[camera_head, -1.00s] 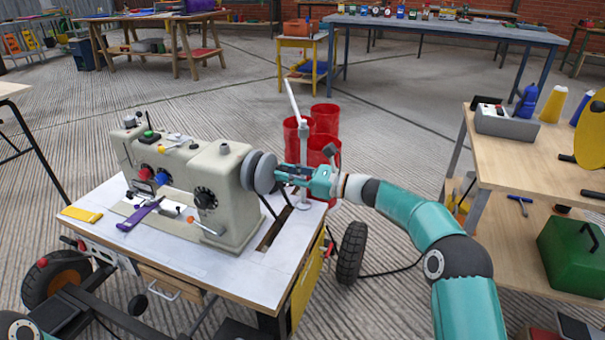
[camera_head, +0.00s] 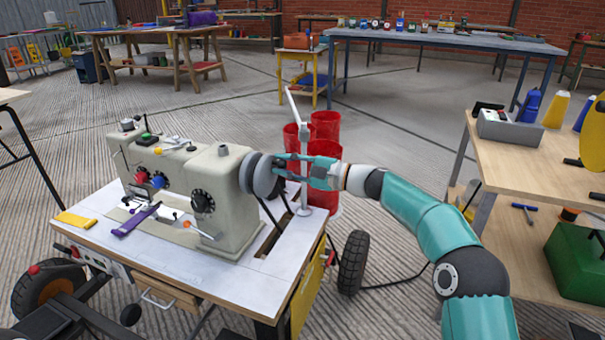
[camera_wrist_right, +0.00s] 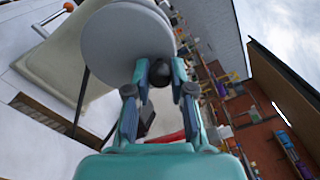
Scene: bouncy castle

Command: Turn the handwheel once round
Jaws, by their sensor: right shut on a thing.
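The beige sewing machine (camera_head: 236,194) stands on a white-topped table (camera_head: 85,240). Its grey handwheel (camera_head: 255,174) is at the machine's right end. My right gripper (camera_head: 280,160) reaches it from the right, at the wheel's upper outer side. In the right wrist view the handwheel (camera_wrist_right: 120,42) is a large pale grey disc, and a dark round knob (camera_wrist_right: 160,72) sits between my fingertips. The right gripper is shut on this knob. My left gripper is not in view.
A thin upright stand (camera_head: 305,185) rises from the table close behind my right gripper. Red bins (camera_head: 325,126) stand on the floor behind it. A wooden bench (camera_head: 530,150) with a grey box (camera_head: 510,127) is at the right. A purple strip (camera_head: 136,220) lies at the machine's front.

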